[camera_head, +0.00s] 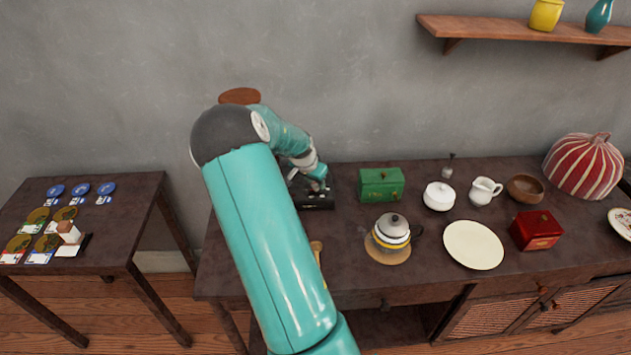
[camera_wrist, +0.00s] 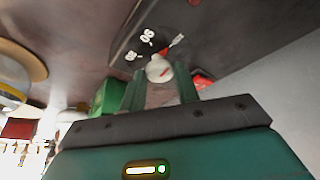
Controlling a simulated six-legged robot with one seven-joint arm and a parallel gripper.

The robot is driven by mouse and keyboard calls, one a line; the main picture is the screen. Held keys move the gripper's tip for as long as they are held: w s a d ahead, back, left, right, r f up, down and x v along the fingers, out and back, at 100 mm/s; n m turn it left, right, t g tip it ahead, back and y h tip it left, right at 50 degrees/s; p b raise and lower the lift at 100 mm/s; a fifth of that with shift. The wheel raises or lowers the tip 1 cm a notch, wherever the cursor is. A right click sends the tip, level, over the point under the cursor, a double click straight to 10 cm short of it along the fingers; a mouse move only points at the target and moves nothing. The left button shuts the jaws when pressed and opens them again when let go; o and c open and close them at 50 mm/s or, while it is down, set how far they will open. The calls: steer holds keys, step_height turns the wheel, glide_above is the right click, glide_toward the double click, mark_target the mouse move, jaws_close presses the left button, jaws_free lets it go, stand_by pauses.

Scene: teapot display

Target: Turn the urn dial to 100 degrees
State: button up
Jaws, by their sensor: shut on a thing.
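The urn dial (camera_wrist: 158,69) shows in the wrist view as a small pale knob with a red mark, on a dark panel (camera_wrist: 200,25) with white scale figures. The figures are tilted and blurred, so I cannot read the dial's exact setting. My gripper (camera_wrist: 160,80) has its two green fingers on either side of the dial and is shut on it. In the head view, my gripper (camera_head: 315,178) is at the back left of the long table, above a black base (camera_head: 318,202). My own arm hides much of this area, and the dial cannot be made out there.
A green box (camera_head: 381,185) stands just right of my gripper. A striped teapot (camera_head: 391,231) on a round mat, a cream plate (camera_head: 473,245), a white sugar bowl (camera_head: 438,196) and a red box (camera_head: 535,230) stand farther right. A side table (camera_head: 118,240) with several discs is at left.

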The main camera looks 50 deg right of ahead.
steer(key=shift+w+m, duration=0.1)
steer(key=shift+m, duration=0.5)
steer(key=shift+g, duration=0.3)
steer(key=o, duration=1)
steer(key=shift+c, duration=0.2)
steer(key=shift+r, duration=0.1)
steer(key=v, duration=1.3)
steer(key=shift+r, duration=0.3)
steer(key=shift+a, duration=0.15)
